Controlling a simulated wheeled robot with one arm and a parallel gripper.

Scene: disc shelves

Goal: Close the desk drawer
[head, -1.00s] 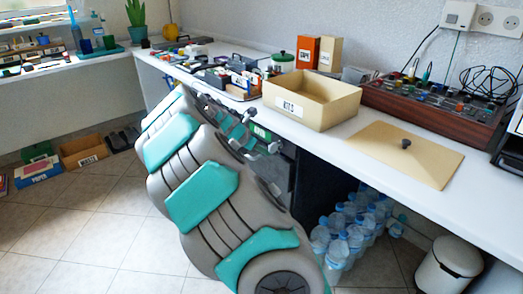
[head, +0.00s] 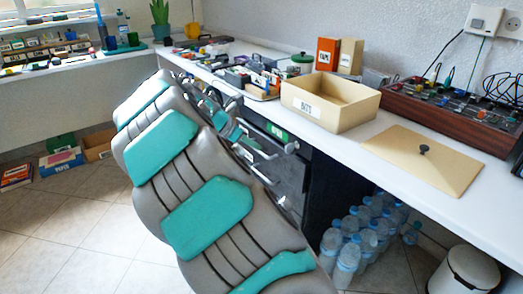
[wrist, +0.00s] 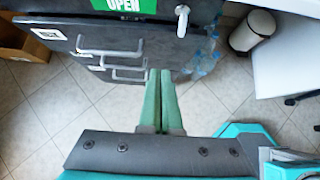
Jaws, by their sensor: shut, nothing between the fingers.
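The dark desk drawer unit (head: 290,168) stands under the white desk, partly hidden behind my arm, with silver bar handles and a green label (head: 277,131). In the wrist view its dark front (wrist: 75,45) fills the upper left, with several handles (wrist: 110,47) one behind another and a green "OPEN" label (wrist: 124,5). I cannot tell how far any drawer sticks out. My gripper (wrist: 161,73) is shut and empty, its two green fingers together. The fingertips lie close to the lowest handle in the picture; I cannot tell whether they touch.
An open beige box (head: 330,103) and its flat lid (head: 425,158) lie on the desk (head: 355,148). Water bottles (head: 360,235) stand on the floor right of the drawers, with a white bin (head: 465,272) further right. The tiled floor (head: 70,225) at left is mostly clear.

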